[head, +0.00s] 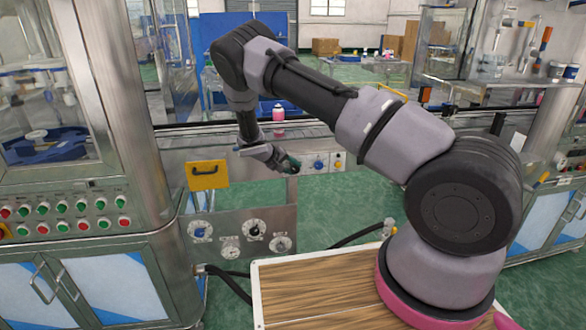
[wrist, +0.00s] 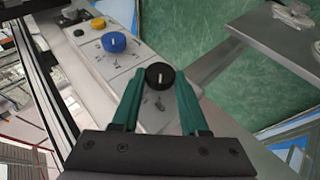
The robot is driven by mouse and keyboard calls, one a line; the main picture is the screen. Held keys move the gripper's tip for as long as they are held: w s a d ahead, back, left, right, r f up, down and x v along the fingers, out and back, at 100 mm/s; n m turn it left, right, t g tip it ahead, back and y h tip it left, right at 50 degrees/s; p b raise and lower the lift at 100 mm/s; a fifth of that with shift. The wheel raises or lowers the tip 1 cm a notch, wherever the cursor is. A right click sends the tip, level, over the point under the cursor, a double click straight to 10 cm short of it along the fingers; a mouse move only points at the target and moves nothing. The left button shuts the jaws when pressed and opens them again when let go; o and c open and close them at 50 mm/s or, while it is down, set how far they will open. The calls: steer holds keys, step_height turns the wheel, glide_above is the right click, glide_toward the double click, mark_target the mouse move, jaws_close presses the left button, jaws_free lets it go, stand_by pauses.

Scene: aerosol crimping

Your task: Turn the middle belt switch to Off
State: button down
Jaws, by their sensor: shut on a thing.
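A black rotary knob (wrist: 160,76) with a short white pointer line sits on the grey switch panel (wrist: 136,76) on the side of the conveyor. My gripper (wrist: 159,84) has its two green fingers on either side of this knob and is shut on it. In the head view my gripper (head: 291,164) is at the left end of the panel and hides the black knob. The small marks beside the knob are too small to read.
A larger blue knob (wrist: 114,42) and a yellow knob (wrist: 98,23) are on the same panel. A pink bottle (head: 278,112) stands on the belt above. A yellow plate with a handle (head: 207,175) is left of my gripper.

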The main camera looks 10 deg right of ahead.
steer(key=shift+a+f+h, duration=0.1)
steer(key=shift+h, duration=0.5)
steer(key=shift+c, duration=2.1)
jaws_free()
steer(key=v, duration=1)
steer(key=shift+s+a+r, duration=0.2)
steer(key=shift+s+a, duration=0.05)
